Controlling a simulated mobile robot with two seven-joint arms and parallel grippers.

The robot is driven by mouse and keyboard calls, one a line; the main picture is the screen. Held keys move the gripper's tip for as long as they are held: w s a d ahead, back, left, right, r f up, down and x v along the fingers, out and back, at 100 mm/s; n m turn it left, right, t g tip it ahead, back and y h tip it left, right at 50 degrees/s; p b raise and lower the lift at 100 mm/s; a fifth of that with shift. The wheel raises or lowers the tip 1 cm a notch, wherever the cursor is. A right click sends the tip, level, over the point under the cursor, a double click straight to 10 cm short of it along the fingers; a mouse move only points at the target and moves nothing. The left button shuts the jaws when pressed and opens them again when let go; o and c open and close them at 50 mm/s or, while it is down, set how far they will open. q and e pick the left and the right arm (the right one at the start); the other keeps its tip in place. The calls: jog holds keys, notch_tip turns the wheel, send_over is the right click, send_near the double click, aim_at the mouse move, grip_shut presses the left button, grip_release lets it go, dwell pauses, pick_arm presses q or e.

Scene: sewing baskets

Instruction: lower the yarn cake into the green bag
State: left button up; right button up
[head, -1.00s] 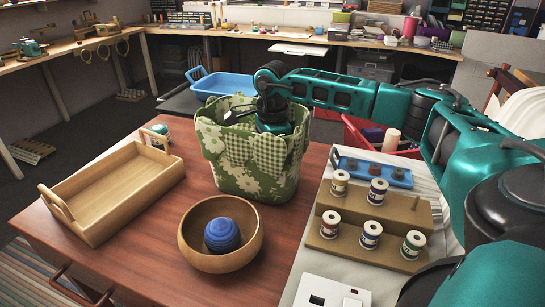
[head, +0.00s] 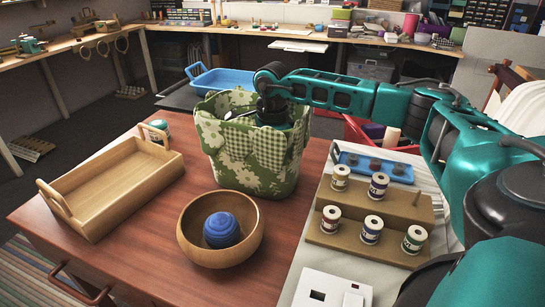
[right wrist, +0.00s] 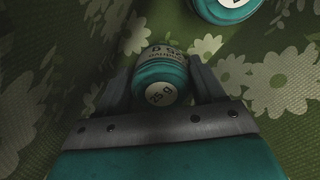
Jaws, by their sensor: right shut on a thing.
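The green floral bag (head: 252,155) stands open on the red-brown table. My right gripper (right wrist: 163,75) points down into it; its fingers are hidden by the bag wall in the head view. In the right wrist view the fingers are shut on a teal yarn cake (right wrist: 162,66) with a pale printed label. The cake is inside the bag, with the floral lining around it; I cannot tell whether it touches the bottom. A second teal labelled cake (right wrist: 226,8) shows at the top edge of that view. My left gripper is not in view.
A wooden bowl (head: 190,245) holding a blue yarn ball (head: 221,230) stands in front of the bag. A wooden tray (head: 120,190) is at left, with a teal-and-white item (head: 158,128) behind it. A thread-spool stand (head: 400,212) is at right. A blue tray (head: 222,82) is behind.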

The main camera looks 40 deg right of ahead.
aim_at(255, 137)
jog(key=shift+f+b, duration=0.4)
jog(key=shift+f, duration=0.4)
dwell(0.4)
jog(key=o, duration=1.1)
notch_tip(255, 137, up, 13)
jog(key=p, duration=0.2)
jog(key=shift+p, duration=0.35)
